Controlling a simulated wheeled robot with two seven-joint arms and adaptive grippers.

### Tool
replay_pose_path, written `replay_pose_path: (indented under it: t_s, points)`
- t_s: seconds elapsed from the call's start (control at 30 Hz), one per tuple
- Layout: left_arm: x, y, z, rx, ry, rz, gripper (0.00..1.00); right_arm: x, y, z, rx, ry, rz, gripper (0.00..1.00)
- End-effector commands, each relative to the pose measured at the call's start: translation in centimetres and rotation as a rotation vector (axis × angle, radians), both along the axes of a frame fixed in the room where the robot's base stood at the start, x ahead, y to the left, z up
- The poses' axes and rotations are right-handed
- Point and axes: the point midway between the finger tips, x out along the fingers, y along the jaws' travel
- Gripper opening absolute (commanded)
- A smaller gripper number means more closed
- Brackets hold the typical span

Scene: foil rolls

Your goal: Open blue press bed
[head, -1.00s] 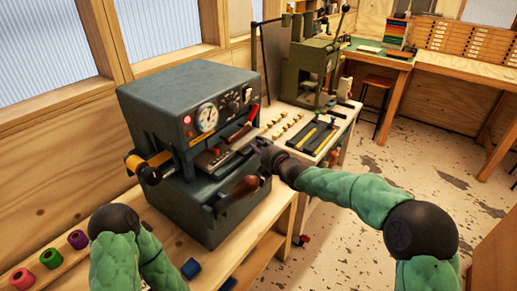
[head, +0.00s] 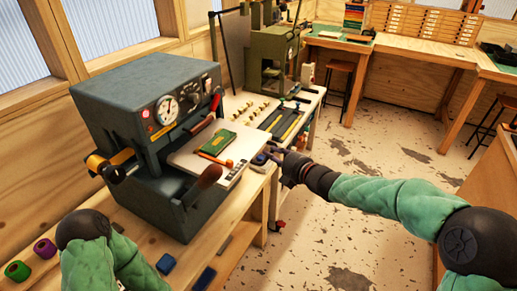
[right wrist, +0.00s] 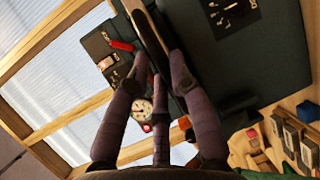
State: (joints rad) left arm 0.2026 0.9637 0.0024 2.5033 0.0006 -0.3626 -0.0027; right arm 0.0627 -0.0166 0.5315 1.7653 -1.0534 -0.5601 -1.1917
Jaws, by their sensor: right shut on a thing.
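The blue-grey press (head: 155,95) stands on the wooden bench. Its flat pale bed (head: 186,158) sticks out of the front towards the right, with a green book (head: 218,142) and an orange-handled tool (head: 216,160) lying on top. My right gripper (head: 272,154) is at the outer end of the bed, shut on its handle. In the right wrist view the fingers (right wrist: 158,62) close around a long brown bar (right wrist: 148,28), with the press and its dial behind. The exact grip is partly hidden in the head view. My left arm shows at lower left, but its gripper is outside the picture.
A brown-knobbed lever (head: 208,177) sits beside the bed's near edge, and a red lever (head: 215,101) is above it. Coloured foil rolls (head: 45,248) and blue blocks (head: 166,264) lie on the bench. Open floor (head: 340,220) lies to the right.

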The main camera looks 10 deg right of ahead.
Motion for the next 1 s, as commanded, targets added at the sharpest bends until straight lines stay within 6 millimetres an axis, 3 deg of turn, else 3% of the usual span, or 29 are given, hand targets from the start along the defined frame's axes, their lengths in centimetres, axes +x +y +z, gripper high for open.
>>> replay_pose_path:
  t_s: [0.2, 0.67, 0.7, 0.77, 1.0]
  points:
    - [0.0, 0.0, 0.3, 0.000, 0.000, 0.000, 0.40, -1.2, -1.6, -0.1, 0.000, 0.003, -0.002, 0.00]
    - [0.0, 0.0, 0.3, 0.000, 0.000, 0.000, 0.40, -1.4, -1.9, -0.2, 0.001, 0.003, 0.000, 0.00]
    - [0.0, 0.0, 0.3, 0.000, 0.000, 0.000, 0.40, -1.4, -1.9, -0.2, 0.001, 0.003, 0.000, 0.33]
    - [0.0, 0.0, 0.3, 0.000, 0.000, 0.000, 0.40, -1.4, -1.9, -0.2, 0.001, 0.003, 0.000, 0.46]
    - [0.0, 0.0, 0.3, 0.000, 0.000, 0.000, 0.40, -1.4, -1.9, -0.1, 0.000, 0.001, 0.000, 0.46]
